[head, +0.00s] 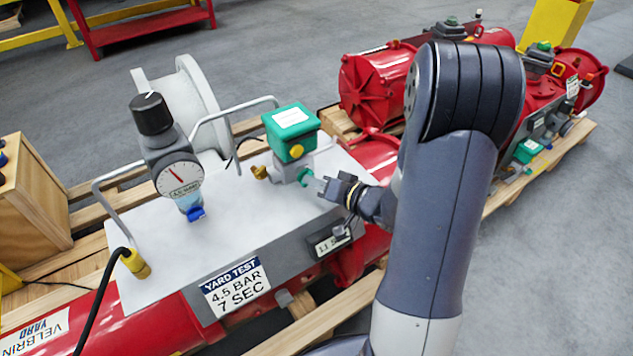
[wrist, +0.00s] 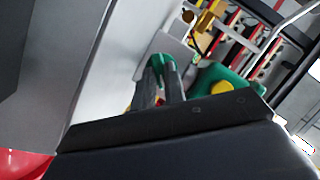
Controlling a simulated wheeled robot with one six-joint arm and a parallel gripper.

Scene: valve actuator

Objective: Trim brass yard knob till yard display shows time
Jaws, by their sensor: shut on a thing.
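The green-topped valve block (head: 291,130) stands on the grey panel, with a yellow button on its front. A brass fitting (head: 260,172) sticks out on its left; a brass piece (wrist: 205,20) also shows at the top of the wrist view. A small green knob (head: 304,176) sits on the block's right side. My gripper (head: 317,186) is shut on this green knob, whose rim (wrist: 161,59) shows between and beyond the fingers in the wrist view. The display (head: 331,243) on the panel's front seems to read about 11.5; its right end is hard to read.
A sign (head: 236,287) says YARD TEST, 4.5 BAR, 7 SEC. A regulator with a black knob (head: 151,113) and a round gauge (head: 179,178) stands left of the valve. Metal hoop handles (head: 105,205) rise from the panel. Red tanks (head: 378,85) lie behind.

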